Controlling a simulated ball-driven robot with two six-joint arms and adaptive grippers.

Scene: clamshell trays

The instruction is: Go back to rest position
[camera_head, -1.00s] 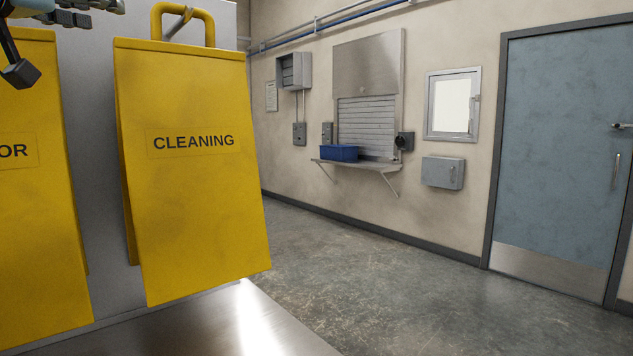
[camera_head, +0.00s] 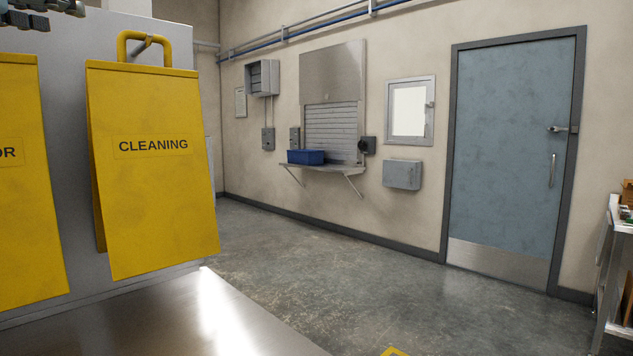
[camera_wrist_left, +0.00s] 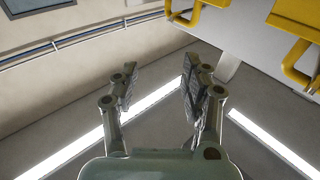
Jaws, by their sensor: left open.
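My left gripper (camera_head: 42,12) shows only in part at the top left corner of the head view. In the left wrist view its two fingers (camera_wrist_left: 160,78) are spread apart with nothing between them. A yellow folding sign marked CLEANING (camera_head: 150,190) hangs by its handle from a hook on a grey panel (camera_head: 75,100). Another yellow sign (camera_head: 25,220) hangs left of it, cut off by the picture edge. The gripper is apart from both signs. Yellow handles (camera_wrist_left: 296,62) show at the upper right of the left wrist view. My right gripper is not in view.
A shiny metal surface (camera_head: 150,315) lies below the signs. The concrete floor (camera_head: 330,270) is open to the right. A blue bin (camera_head: 306,157) sits on a wall shelf (camera_head: 335,169). A blue door (camera_head: 512,160) and the edge of a laden table (camera_head: 612,235) are at right.

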